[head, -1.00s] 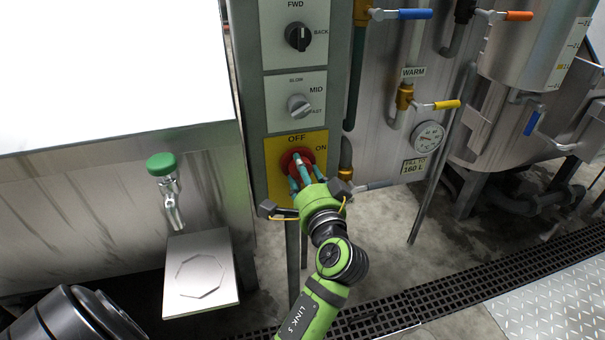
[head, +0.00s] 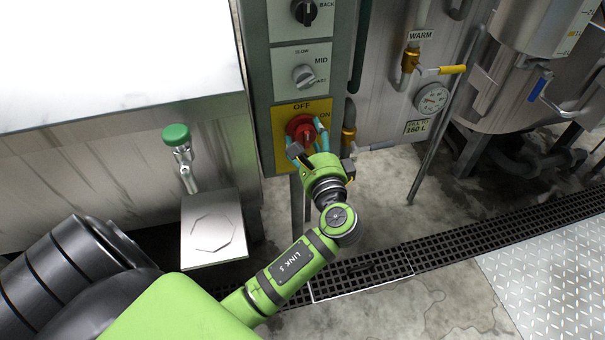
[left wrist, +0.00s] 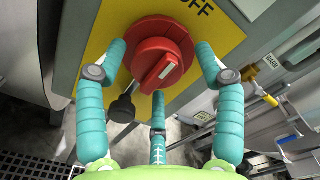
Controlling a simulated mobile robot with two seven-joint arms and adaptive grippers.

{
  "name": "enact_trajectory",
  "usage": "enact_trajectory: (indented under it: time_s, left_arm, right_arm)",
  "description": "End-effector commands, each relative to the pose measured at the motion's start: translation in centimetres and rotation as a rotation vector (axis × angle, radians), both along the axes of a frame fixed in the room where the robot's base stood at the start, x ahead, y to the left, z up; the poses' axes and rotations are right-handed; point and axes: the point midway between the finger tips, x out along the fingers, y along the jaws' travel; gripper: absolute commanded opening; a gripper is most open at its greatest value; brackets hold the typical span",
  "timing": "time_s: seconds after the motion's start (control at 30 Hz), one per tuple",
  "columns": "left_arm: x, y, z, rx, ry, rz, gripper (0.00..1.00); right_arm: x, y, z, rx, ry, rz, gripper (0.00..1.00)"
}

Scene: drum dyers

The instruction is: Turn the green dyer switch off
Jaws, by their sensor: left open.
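The switch is a red rotary knob (head: 300,126) on a yellow plate (head: 283,112) marked OFF above and ON at the right. In the left wrist view the red knob (left wrist: 158,55) has a raised grip with a white mark near its lower end, away from the OFF word. My left gripper (head: 308,139) is open in front of the knob. In the wrist view its teal fingers (left wrist: 160,68) spread around the knob, one left, one right and one below. I cannot tell whether any finger touches it. ON is hidden in the wrist view. My right gripper is not in view.
Above on the same panel are a grey speed knob (head: 304,76) and a black knob (head: 304,10). A yellow-handled valve (head: 452,69) and a gauge (head: 431,98) are at the right. A green-topped tap (head: 176,135) and a metal plate (head: 212,228) stand at the left.

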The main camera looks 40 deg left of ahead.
Motion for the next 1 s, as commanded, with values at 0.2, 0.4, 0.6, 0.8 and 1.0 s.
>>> enact_trajectory:
  time_s: [0.2,0.4,0.6,0.8,1.0]
  left_arm:
    - [-0.1,0.1,0.2,0.263,0.304,0.0,0.69]
    - [-0.2,0.2,-0.1,0.468,0.543,0.001,0.69]
    - [-2.0,-1.9,-0.7,0.533,0.633,-0.005,0.69]
    - [-4.6,-5.0,-0.6,0.532,0.63,-0.004,0.69]
    - [-3.8,-5.6,-3.6,0.483,0.654,-0.084,0.69]
  right_arm:
    - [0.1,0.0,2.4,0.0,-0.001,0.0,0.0]
    - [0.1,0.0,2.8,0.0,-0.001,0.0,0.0]
    - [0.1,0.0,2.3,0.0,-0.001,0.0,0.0]
    - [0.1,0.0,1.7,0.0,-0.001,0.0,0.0]
    - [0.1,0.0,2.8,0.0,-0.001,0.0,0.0]
